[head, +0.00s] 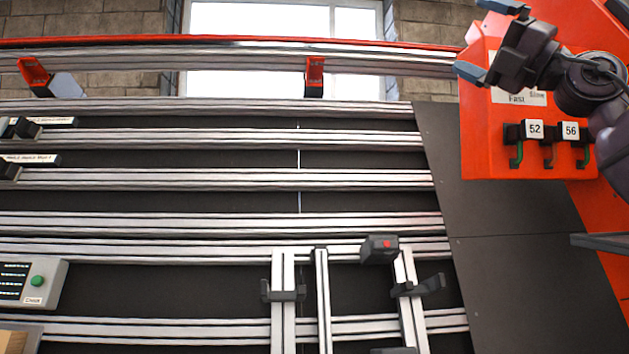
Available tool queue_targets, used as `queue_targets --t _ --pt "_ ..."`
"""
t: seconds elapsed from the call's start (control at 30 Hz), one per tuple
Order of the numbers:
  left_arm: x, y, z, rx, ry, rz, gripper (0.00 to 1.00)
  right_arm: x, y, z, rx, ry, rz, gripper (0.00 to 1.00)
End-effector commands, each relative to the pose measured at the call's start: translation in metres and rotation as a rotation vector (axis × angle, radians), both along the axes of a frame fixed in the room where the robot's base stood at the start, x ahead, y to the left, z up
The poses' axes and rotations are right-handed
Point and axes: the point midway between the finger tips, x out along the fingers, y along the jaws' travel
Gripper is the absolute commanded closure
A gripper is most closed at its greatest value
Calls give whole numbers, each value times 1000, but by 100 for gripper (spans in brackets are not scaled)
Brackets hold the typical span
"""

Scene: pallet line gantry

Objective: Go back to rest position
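My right gripper (480,39) is at the top right of the head view, its arm coming in from the right edge. Its two blue-grey fingertips are spread wide apart with nothing seen between them. It is in front of the upper left part of an orange panel (480,150) and partly covers a white label (520,97) there. I cannot tell whether it touches the panel. My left gripper is not in view.
Two numbered holders, 52 (534,129) and 56 (570,131), with coloured hooks sit below the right gripper. Aluminium rails (220,178) cross the left and middle. A grey box with a green button (37,281) is at lower left. A red-dotted black block (380,248) sits lower centre.

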Motion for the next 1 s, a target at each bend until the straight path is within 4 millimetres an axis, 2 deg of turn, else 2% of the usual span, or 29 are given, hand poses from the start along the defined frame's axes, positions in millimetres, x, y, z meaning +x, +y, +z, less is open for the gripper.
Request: queue_targets --t 0.03,0.17,0.3,0.37,0.53,0.77,0.87,1.0 --pt "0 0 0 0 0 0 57 15 7 -27 48 23 39 0" --pt "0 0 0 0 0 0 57 43 15 -87 181 93 97 0" --pt "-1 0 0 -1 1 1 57 71 16 -159 323 209 120 0" --pt "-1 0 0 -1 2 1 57 82 15 -192 383 266 120 0" --pt "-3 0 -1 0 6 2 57 103 10 -291 544 452 103 0" --pt "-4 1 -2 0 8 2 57 107 3 -431 746 729 52 0" --pt "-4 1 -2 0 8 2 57 98 0 -491 830 850 26 0" --pt "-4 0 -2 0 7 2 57 77 -2 -572 948 1016 -9 0"
